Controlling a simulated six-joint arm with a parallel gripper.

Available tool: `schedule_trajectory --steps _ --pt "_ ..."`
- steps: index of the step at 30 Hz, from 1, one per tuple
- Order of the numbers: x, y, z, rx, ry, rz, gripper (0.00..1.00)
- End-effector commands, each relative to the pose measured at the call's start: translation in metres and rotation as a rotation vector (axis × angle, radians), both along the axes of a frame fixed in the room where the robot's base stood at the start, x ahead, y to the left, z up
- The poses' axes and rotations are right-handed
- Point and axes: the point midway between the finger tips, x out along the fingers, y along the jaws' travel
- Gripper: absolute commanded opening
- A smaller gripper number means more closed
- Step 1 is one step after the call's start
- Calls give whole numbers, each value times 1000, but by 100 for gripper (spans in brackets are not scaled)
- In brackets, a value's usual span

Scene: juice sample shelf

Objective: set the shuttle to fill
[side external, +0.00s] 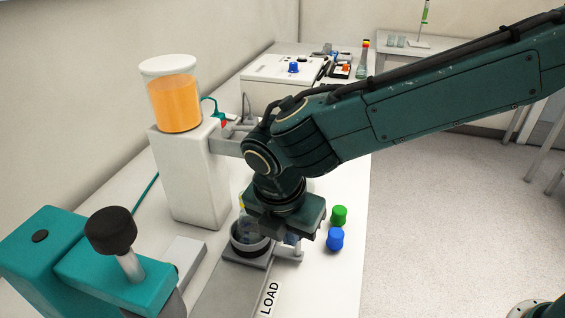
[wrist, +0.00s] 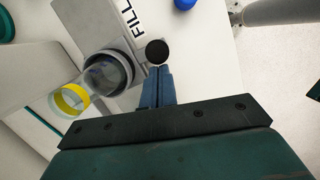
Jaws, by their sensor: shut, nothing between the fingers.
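The shuttle carries a dark round holder (side external: 236,246) on a grey rail (side external: 230,293); the holder also shows in the wrist view (wrist: 122,70). A clear bottle (wrist: 98,78) with a yellow ring (wrist: 71,99) stands in it, partly hidden by my gripper in the side view. A FILL label (wrist: 127,17) lies beside the holder in the wrist view; a LOAD label (side external: 270,299) is at the rail's near end. A black round knob (wrist: 157,52) is right at my fingertips. My gripper (wrist: 157,70) is shut and empty; I cannot tell whether it touches the knob.
A white dispenser (side external: 188,175) with an orange juice tank (side external: 175,103) stands behind the rail. A green cap (side external: 339,215) and a blue cap (side external: 335,239) stand right of my gripper. A teal machine (side external: 110,270) with a black knob (side external: 110,231) fills the left front.

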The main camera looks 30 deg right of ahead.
Motion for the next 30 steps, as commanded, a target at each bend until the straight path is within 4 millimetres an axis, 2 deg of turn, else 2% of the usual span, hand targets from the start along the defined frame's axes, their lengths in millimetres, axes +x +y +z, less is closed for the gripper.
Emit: schedule_trajectory --steps 6,12,24,30 --pt "29 -30 0 -1 -3 -8 0" --pt "46 -46 0 -1 -2 -5 0" --pt "49 -50 0 -2 -8 -11 0" --pt "47 -45 0 -1 -8 -9 0"
